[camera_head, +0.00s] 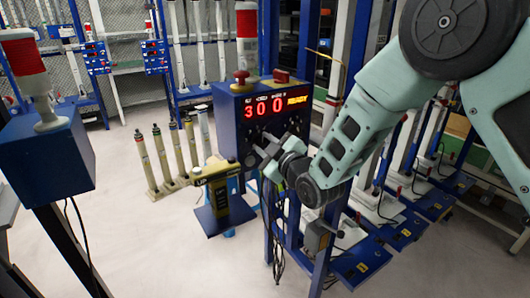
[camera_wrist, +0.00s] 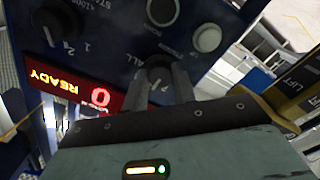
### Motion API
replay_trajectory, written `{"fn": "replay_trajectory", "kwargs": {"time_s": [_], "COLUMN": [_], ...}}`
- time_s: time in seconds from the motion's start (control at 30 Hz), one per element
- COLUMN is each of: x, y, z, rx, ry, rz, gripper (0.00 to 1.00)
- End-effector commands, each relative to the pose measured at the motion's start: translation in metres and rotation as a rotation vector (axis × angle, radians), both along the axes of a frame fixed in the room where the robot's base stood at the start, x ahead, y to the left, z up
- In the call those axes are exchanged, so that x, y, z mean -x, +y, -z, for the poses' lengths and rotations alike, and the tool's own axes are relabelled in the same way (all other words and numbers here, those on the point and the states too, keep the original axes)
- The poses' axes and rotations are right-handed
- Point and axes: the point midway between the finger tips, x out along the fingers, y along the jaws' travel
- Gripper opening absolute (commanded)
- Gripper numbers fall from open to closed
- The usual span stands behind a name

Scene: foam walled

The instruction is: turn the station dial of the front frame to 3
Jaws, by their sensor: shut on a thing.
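The front frame's dark blue control box (camera_head: 265,112) carries a lit red display that reads 3, 0, 0 and READY in the head view. My gripper (camera_head: 262,160) is at the lower part of the box's face. In the wrist view my gripper (camera_wrist: 170,84) is shut on a black dial (camera_wrist: 157,71), one finger on each side.
A white button (camera_wrist: 207,39) and a dark round knob (camera_wrist: 162,12) sit close to the gripped dial. A red button (camera_head: 241,77) tops the box.

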Motion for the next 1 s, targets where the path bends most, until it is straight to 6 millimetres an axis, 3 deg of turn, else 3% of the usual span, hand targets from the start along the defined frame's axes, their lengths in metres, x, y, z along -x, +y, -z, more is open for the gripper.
{"fn": "replay_trajectory", "kwargs": {"time_s": [0.6,0.63,0.7,1.0], "x": [0.0002,0.0002,0.0002,0.0009], "y": [0.0000,0.0000,0.0000,-0.0005], "z": [0.0000,0.0000,0.0000,0.0002], "rx": [0.044,0.044,0.044,0.043], "ry": [-0.028,-0.028,-0.028,-0.027], "rz": [0.000,0.000,0.000,0.000], "gripper": [0.04,0.30,0.49,0.49]}}
